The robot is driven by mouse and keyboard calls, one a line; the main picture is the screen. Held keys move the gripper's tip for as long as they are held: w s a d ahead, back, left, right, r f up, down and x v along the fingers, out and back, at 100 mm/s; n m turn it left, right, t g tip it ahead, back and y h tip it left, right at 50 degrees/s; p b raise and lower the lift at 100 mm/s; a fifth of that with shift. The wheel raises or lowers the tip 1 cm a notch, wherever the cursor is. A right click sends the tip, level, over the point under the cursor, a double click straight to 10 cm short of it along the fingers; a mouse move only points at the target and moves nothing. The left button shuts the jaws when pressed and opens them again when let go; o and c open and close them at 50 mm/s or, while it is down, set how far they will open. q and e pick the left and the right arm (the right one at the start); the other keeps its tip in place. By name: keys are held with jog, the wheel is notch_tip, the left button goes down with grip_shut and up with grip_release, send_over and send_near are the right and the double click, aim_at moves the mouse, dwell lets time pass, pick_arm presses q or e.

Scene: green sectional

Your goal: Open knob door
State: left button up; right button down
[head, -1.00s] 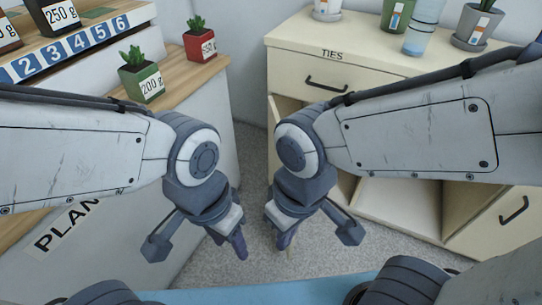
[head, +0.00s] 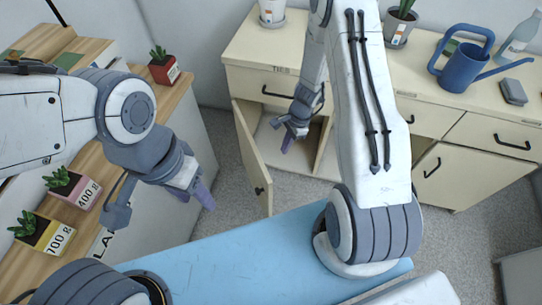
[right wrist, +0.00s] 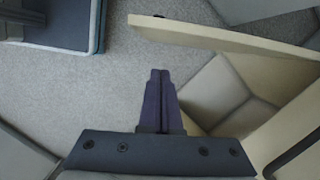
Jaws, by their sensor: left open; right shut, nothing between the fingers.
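A cream cabinet (head: 262,62) stands at the back in the head view. Its door (head: 250,150) with a small dark knob (head: 258,190) stands swung open toward me, hinged on the left. The door's edge also shows in the right wrist view (right wrist: 240,42). My right gripper (head: 287,145) is shut and empty, in front of the cabinet opening, right of the door and apart from the knob. Its closed fingers also show in the right wrist view (right wrist: 160,75). My left gripper (head: 206,200) is open and empty, left of the door.
A drawer with a black handle (head: 290,95) is above the opening. A counter with potted plants (head: 163,67) runs along the left. A blue watering can (head: 463,62) stands on the right-hand cabinets. Grey floor (head: 300,185) is clear in front of the cabinet.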

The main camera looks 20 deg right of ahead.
jog(key=a+b+x, duration=0.2)
jog(key=x, duration=0.9)
jog(key=shift+s+a+r+m, duration=0.2)
jog(key=shift+s+a+m, duration=0.1)
jog(key=shift+a+m, duration=0.1)
jog(key=shift+b, duration=0.3)
